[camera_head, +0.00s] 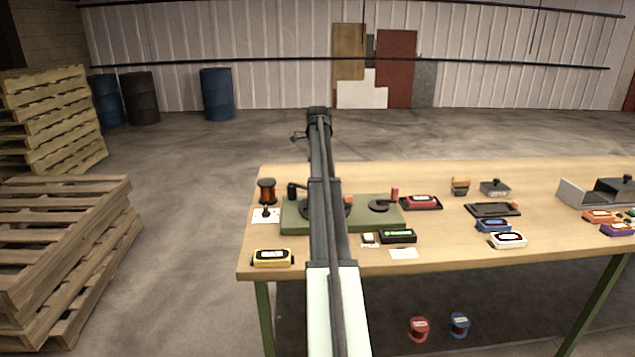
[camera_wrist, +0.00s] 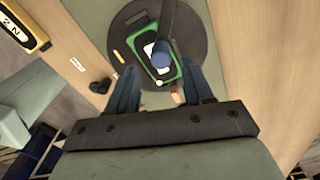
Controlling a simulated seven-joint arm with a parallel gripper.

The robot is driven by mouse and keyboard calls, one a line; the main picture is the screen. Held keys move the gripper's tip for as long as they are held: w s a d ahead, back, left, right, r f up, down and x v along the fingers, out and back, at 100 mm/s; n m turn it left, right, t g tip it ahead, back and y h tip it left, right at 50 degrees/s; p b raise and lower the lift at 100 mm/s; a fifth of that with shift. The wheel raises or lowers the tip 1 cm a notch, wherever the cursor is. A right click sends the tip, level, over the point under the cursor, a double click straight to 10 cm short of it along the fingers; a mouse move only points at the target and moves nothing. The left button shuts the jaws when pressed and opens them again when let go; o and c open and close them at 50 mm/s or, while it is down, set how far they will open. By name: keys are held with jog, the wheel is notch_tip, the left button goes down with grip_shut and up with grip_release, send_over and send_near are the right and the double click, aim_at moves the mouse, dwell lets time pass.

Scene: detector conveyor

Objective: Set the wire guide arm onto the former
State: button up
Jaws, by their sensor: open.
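In the wrist view my gripper (camera_wrist: 157,78) is open, its two dark blue fingers apart over a dark round disc (camera_wrist: 203,55). Nothing shows gripped. In the head view the green base (camera_head: 297,222) is partly hidden behind my arm, and my gripper cannot be made out.
A copper-coloured spool (camera_head: 267,190) stands on the table (camera_head: 440,255) at the left, behind a yellow device (camera_head: 272,258). A black-and-green device (camera_head: 398,236) lies before the base. A red device (camera_head: 421,202) is right of it. Bare tabletop shows at the front middle.

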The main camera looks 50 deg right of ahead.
notch_tip(320, 180, up, 9)
jog(key=shift+r, duration=0.15)
dwell(0.7)
